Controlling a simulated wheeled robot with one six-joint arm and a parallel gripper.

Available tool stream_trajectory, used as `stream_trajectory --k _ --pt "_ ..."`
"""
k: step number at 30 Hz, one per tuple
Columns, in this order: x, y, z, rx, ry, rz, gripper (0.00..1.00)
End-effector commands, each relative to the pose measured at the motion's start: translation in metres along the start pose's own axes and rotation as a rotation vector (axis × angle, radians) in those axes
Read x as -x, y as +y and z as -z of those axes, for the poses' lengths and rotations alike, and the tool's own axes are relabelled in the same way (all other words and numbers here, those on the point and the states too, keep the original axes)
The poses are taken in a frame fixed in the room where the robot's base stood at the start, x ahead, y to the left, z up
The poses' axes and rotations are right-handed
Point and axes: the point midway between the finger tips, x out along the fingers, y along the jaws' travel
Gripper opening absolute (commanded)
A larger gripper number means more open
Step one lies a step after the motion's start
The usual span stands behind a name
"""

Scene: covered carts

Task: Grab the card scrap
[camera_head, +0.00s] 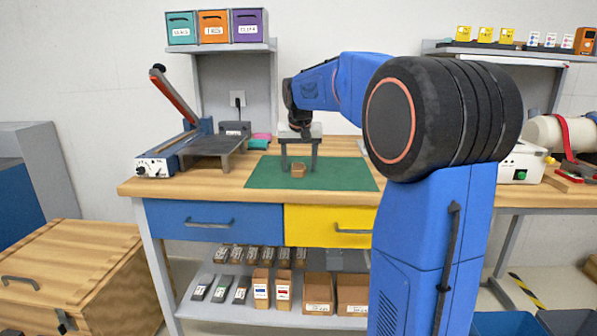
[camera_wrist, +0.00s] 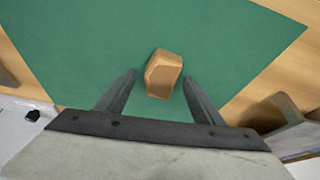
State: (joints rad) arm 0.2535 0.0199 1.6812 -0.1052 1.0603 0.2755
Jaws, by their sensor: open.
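The card scrap (camera_head: 298,170) is a small brown folded piece lying on the green mat (camera_head: 262,178) on the workbench. In the wrist view the card scrap (camera_wrist: 163,74) lies on the mat (camera_wrist: 75,50), just beyond and between the tips of my fingers. My gripper (camera_head: 299,170) points down over the mat, its two fingers either side of the scrap in the head view. In the wrist view my gripper (camera_wrist: 159,82) is open and empty, with a gap on both sides of the scrap. Contact with the scrap is not visible.
A blue lever device (camera_head: 185,150) stands on the bench's left. Pink and teal items (camera_head: 260,139) lie behind the mat. A shelf with several bins (camera_head: 215,27) is above. In the wrist view a grey part (camera_wrist: 298,138) sits at the lower right. The mat around the scrap is clear.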

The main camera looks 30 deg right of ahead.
Motion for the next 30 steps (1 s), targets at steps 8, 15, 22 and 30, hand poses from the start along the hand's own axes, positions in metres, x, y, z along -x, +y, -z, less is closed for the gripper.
stream_trajectory --k 8,15,22,30 --pt "0.000 0.000 0.000 0.000 0.000 0.000 0.30" --pt "0.001 0.000 0.000 0.000 0.000 0.000 0.17" --pt "0.004 0.000 0.002 0.000 0.001 0.000 0.17" --pt "0.040 0.000 0.017 0.000 0.003 0.000 0.17"
